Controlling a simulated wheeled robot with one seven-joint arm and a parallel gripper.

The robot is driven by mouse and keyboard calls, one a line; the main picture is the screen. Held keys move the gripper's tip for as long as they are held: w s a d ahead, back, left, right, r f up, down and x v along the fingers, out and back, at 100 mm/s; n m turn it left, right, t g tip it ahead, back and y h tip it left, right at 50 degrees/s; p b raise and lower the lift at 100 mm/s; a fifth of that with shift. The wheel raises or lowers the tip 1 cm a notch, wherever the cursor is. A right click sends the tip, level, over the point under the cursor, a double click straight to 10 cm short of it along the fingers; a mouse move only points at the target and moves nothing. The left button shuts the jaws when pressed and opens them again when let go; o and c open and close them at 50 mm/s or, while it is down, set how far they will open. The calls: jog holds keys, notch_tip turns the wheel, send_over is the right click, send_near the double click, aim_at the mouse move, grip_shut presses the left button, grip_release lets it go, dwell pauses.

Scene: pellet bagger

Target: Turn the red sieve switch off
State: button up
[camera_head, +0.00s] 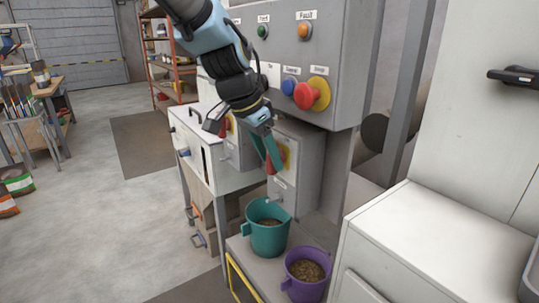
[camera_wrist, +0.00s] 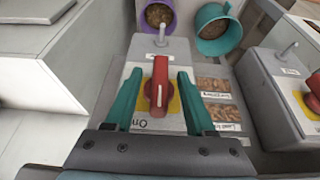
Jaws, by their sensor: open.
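The red sieve switch (camera_wrist: 159,78) is a red rotary handle on a yellow plate (camera_wrist: 172,104), set on a grey box (camera_wrist: 184,50). A white line runs along the near end of the handle. An "On" label shows upside down at its lower left in the wrist view. My gripper (camera_wrist: 160,86) is open, with one teal finger on each side of the handle. I cannot tell whether either finger touches it. In the head view my gripper (camera_head: 272,155) is at the box front and partly hides the red handle (camera_head: 270,167).
A teal bucket (camera_head: 267,239) and a purple bucket (camera_head: 292,284), both holding pellets, stand below the box. A red mushroom button (camera_head: 304,96) is on the panel above. A second grey box with a red switch (camera_wrist: 312,103) stands beside. A white cabinet (camera_head: 395,235) is at right.

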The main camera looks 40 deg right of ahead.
jog(key=shift+d+f, duration=0.1)
jog(key=shift+f, duration=0.25)
jog(key=shift+c, duration=0.2)
grip_shut()
